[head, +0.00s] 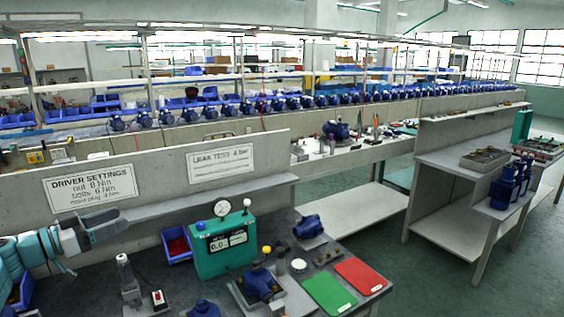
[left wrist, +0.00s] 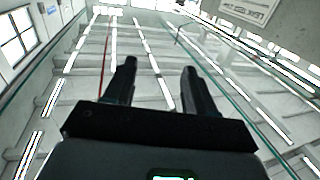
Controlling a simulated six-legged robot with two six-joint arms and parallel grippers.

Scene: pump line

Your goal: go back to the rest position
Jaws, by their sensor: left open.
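My left gripper (head: 103,228) is at the left of the head view, in front of the low grey wall and above the bench. Its arm comes in from the left. In the left wrist view its two dark fingers (left wrist: 157,85) stand apart with nothing between them, against the ceiling and its lights. My right gripper does not show in either view.
The bench below holds a green leak tester (head: 222,245) with a gauge, a blue bin (head: 177,243), a blue pump on a fixture (head: 262,284), a green mat (head: 328,292) and a red mat (head: 359,274). A grey wall (head: 150,165) with two signs stands behind. Open floor lies right.

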